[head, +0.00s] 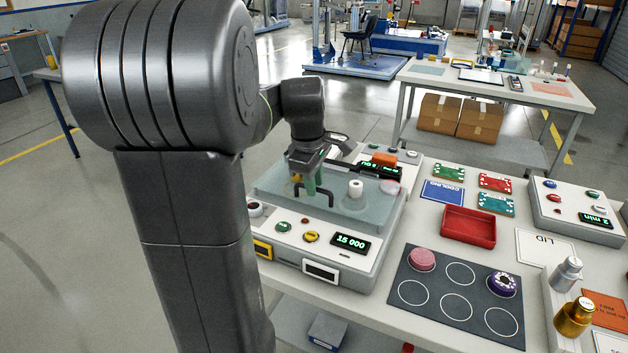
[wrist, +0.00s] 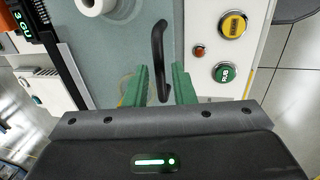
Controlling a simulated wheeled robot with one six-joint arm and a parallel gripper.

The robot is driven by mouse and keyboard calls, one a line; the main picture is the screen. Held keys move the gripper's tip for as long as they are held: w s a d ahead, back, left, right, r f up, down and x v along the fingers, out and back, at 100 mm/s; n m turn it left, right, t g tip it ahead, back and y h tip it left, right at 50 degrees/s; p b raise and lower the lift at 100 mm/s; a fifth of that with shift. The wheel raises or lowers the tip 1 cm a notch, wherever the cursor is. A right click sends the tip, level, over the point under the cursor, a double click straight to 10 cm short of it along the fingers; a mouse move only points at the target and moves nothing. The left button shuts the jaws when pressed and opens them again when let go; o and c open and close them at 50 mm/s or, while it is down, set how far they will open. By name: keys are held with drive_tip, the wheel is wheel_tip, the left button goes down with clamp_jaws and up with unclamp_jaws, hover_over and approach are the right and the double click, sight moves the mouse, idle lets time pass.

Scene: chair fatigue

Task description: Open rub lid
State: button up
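The rub lid (head: 340,210) is a translucent teal panel lying flat and closed over the grey machine. Its black handle (wrist: 157,50) is a raised bar on the lid's surface. It also shows in the head view (head: 328,196). My gripper (wrist: 160,78) has green fingers, one on each side of the handle's near end, with a small gap to each side. In the head view my gripper (head: 306,186) is low over the lid at the handle. It is open and holds nothing. Whether the fingertips touch the lid cannot be seen.
A white cylinder (head: 355,188) stands on the lid area. Green and yellow buttons (head: 311,236) and a "15 000" display (head: 350,243) are on the machine's front. A red tray (head: 468,226), a dark mat with circles (head: 456,290) and a control box (head: 578,210) lie to the right.

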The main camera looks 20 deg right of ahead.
clamp_jaws()
